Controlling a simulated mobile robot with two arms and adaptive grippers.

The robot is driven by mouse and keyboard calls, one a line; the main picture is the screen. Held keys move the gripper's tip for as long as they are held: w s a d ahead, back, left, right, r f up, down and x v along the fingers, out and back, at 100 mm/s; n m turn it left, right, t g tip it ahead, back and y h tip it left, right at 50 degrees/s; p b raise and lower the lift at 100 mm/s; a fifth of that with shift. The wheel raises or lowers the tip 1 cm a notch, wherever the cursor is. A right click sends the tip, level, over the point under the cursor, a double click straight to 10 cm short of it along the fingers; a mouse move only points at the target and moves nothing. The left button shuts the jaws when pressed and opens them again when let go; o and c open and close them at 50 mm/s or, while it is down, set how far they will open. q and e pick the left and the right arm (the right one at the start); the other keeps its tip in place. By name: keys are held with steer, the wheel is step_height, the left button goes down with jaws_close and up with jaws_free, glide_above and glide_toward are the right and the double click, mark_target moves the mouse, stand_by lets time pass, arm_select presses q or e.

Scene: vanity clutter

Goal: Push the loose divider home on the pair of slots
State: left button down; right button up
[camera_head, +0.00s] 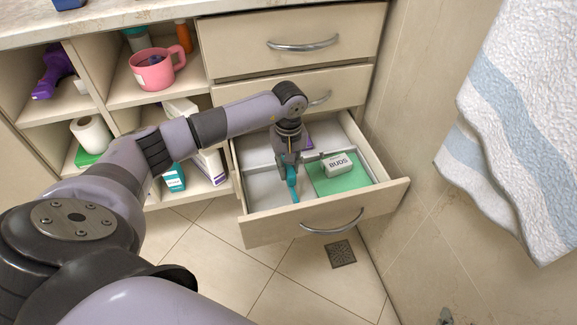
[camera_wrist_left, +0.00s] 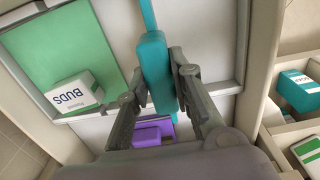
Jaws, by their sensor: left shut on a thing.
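The teal divider (camera_head: 291,180) is in the open bottom drawer, a thin upright strip with a thicker grip block. It also shows in the left wrist view (camera_wrist_left: 158,70), its thin part running towards the drawer front. My left gripper (camera_head: 289,160) reaches down from above and is shut on the grip block. In the left wrist view, my left gripper's (camera_wrist_left: 160,100) fingers lie on either side of the block. The pair of slots cannot be made out, so I cannot tell how deep the divider sits. My right gripper is not in view.
A white BUDS box (camera_head: 337,164) stands on a green mat (camera_head: 352,185) right of the divider. A purple item (camera_wrist_left: 153,134) lies behind the cross wall. The drawer front (camera_head: 325,212) and side walls surround the gripper. Left of the divider, the compartment (camera_head: 264,190) looks empty.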

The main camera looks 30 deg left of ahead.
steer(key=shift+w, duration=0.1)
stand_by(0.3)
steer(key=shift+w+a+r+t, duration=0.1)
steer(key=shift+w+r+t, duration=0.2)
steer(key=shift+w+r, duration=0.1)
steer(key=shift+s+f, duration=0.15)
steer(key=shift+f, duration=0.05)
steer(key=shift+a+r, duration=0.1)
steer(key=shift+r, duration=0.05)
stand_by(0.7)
arm_select(q)
steer(key=shift+f+b, duration=0.15)
steer(key=shift+b, duration=0.15)
steer(key=shift+f, duration=0.15)
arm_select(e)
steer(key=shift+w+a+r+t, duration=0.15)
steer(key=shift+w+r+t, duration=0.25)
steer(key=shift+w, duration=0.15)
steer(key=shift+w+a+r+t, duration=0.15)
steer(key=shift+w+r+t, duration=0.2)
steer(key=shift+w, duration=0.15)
arm_select(q)
steer(key=shift+f, duration=0.1)
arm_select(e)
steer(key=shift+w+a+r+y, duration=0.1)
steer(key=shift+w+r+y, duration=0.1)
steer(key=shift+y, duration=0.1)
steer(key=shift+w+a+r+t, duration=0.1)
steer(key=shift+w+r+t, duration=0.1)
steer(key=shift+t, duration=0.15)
